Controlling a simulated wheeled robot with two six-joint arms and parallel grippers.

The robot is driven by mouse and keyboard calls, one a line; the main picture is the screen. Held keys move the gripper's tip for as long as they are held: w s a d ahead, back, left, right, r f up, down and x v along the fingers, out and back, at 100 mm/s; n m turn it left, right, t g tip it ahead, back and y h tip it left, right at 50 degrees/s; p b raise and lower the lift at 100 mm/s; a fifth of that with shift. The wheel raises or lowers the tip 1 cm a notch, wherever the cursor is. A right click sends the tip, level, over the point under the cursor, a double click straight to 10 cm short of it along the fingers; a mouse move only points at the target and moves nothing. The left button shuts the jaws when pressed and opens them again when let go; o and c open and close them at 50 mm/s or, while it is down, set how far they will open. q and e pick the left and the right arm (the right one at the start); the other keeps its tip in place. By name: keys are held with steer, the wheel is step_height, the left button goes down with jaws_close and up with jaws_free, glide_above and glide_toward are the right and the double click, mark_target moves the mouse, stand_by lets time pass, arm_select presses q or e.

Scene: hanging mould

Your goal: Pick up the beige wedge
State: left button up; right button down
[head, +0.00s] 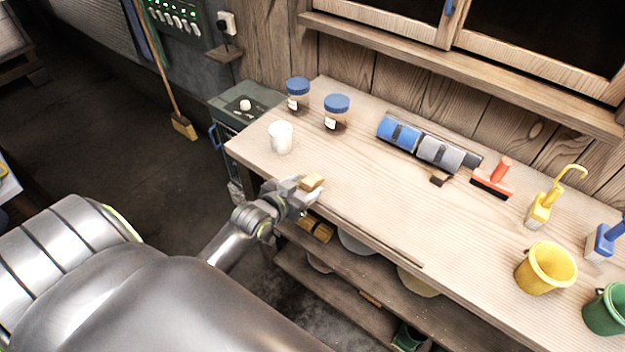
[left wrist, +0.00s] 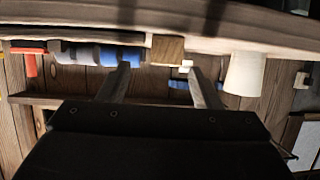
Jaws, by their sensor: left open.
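The beige wedge (head: 312,182) is a small block near the front edge of the wooden workbench (head: 350,165). In the left wrist view, which looks upside down, the wedge (left wrist: 168,50) shows between the lines of my two fingers, around their tips. My left gripper (head: 300,192) is at the bench's front edge, right beside the wedge. Its jaws are open, with the fingers (left wrist: 158,72) apart in the left wrist view. I cannot tell whether a finger touches the wedge; the gripper hides part of it in the head view. My right gripper is not in view.
A white cup (head: 281,137) stands behind and left of the wedge, with blue-lidded jars (head: 336,112) beyond.

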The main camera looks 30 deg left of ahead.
mark_target(315, 177)
arm_select(q)
steer(key=shift+x, duration=1.05)
steer(key=shift+w+p, duration=0.4)
steer(key=shift+w, duration=0.05)
steer(key=x, duration=0.3)
steer(key=shift+a+p, duration=0.3)
steer(key=shift+p, duration=0.1)
steer(key=shift+w+f, duration=0.3)
steer(key=shift+w, duration=0.25)
steer(key=c, duration=1)
steer(key=shift+c, duration=0.2)
steer(key=shift+r, duration=0.15)
